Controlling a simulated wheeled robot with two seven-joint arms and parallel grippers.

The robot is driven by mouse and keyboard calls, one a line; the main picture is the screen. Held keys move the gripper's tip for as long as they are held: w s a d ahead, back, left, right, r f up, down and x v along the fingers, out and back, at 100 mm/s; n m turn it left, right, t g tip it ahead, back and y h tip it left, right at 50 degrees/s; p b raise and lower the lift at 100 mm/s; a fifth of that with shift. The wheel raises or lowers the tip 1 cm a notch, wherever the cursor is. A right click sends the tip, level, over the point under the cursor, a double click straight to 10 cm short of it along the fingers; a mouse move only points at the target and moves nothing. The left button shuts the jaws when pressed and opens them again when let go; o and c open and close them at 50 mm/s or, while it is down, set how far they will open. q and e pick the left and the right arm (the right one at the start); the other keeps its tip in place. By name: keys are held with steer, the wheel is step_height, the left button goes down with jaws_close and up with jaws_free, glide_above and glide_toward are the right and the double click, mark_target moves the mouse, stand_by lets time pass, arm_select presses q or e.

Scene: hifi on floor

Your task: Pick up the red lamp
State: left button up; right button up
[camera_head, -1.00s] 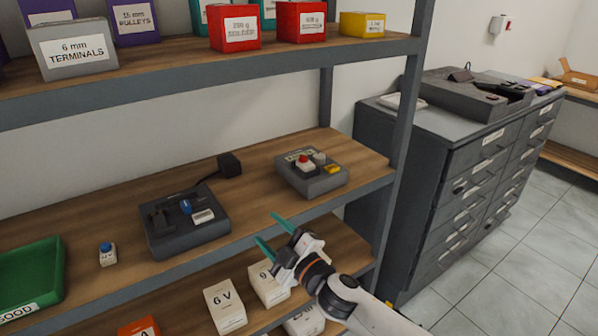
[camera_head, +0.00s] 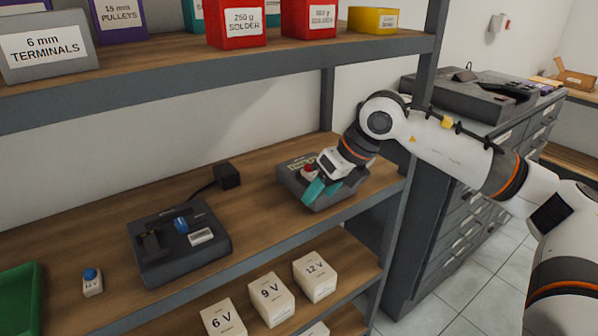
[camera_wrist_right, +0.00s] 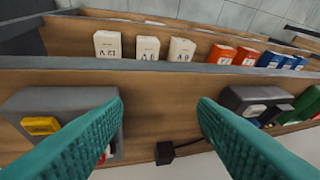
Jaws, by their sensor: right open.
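The red lamp (camera_head: 309,169) sits on the grey box (camera_head: 290,186) at the right end of the middle shelf. Only part of its red top shows beside my gripper. My right gripper (camera_head: 322,189) is open, its teal fingers pointing down over the box, close to the lamp. In the right wrist view a small red patch of the lamp (camera_wrist_right: 107,151) shows at the edge of the left-hand finger, which hides most of it. The space between the fingers (camera_wrist_right: 160,125) looks empty. My left gripper is not in view.
A dark device (camera_head: 165,262) with a blue lamp (camera_head: 181,224) stands left, with a black plug block (camera_head: 227,175) behind. A small blue-topped lamp (camera_head: 91,281) and a green tray (camera_head: 20,310) are further left. The upper shelf (camera_head: 200,77) overhangs; a post (camera_head: 420,120) stands right.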

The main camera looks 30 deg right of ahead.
steer(key=d+r+m+h, duration=0.1)
steer(key=d+r+h, duration=0.15)
steer(key=d, duration=0.45)
steer(key=p, duration=0.3)
glide_above(312, 173)
steer(key=s, duration=0.1)
steer(key=shift+d+f, duration=0.2)
steer(key=shift+f, duration=0.05)
steer(key=x, duration=0.5)
steer(key=shift+w+f, duration=0.1)
steer(key=shift+c, duration=0.4)
steer(key=c, duration=1)
steer(key=shift+o, duration=0.2)
